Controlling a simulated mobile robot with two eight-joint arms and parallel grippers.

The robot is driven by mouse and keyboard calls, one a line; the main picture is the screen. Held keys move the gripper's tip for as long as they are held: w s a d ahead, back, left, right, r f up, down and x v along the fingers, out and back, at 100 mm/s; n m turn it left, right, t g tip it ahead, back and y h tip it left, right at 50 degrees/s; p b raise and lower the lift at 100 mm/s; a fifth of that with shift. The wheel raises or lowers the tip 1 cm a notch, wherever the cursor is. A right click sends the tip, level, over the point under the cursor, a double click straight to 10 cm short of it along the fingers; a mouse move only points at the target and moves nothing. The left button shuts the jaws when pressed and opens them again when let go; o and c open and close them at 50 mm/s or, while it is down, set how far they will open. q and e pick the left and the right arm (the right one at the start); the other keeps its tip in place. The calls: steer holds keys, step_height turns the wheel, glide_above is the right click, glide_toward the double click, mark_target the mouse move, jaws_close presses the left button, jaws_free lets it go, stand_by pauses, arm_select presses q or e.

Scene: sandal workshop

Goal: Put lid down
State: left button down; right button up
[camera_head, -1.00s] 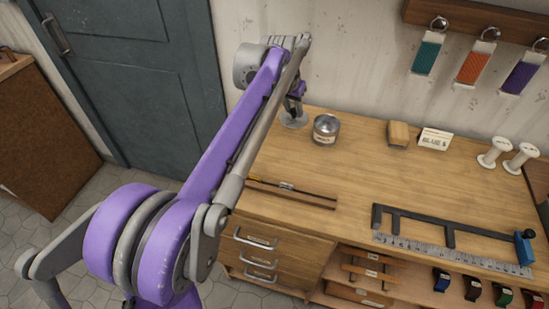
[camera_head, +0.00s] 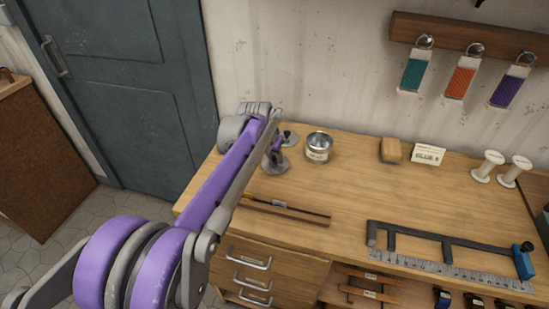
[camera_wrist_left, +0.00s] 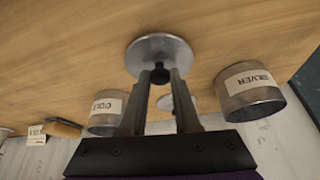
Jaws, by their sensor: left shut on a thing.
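My left gripper (camera_wrist_left: 162,90) is shut on the black knob of a round grey metal lid (camera_wrist_left: 160,50). In the head view this lid (camera_head: 275,163) is at the bench's left part, below the gripper. I cannot tell whether it touches the wood. A second lid (camera_head: 291,139) lies just behind it, and shows partly between the fingers in the wrist view (camera_wrist_left: 173,103). An open metal tin (camera_head: 319,148) stands to its right. The wrist view shows two labelled tins, one marked SILVER (camera_wrist_left: 250,93), the other apparently GOLD (camera_wrist_left: 105,112). My right gripper is not in view.
The wooden bench (camera_head: 370,190) has clear room in its middle. A thin wooden strip (camera_head: 285,209) lies near the front edge. A brown block (camera_head: 390,150), a card (camera_head: 428,153), white spools (camera_head: 487,166) and a dark measuring tool (camera_head: 440,240) are farther right.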

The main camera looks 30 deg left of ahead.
arm_select(q)
steer(key=shift+f, duration=0.25)
steer(key=shift+f, duration=0.1)
steer(key=c, duration=0.6)
jaws_free()
steer(key=shift+c, duration=0.2)
steer(key=p+v, duration=0.1)
steer(key=v, duration=1.1)
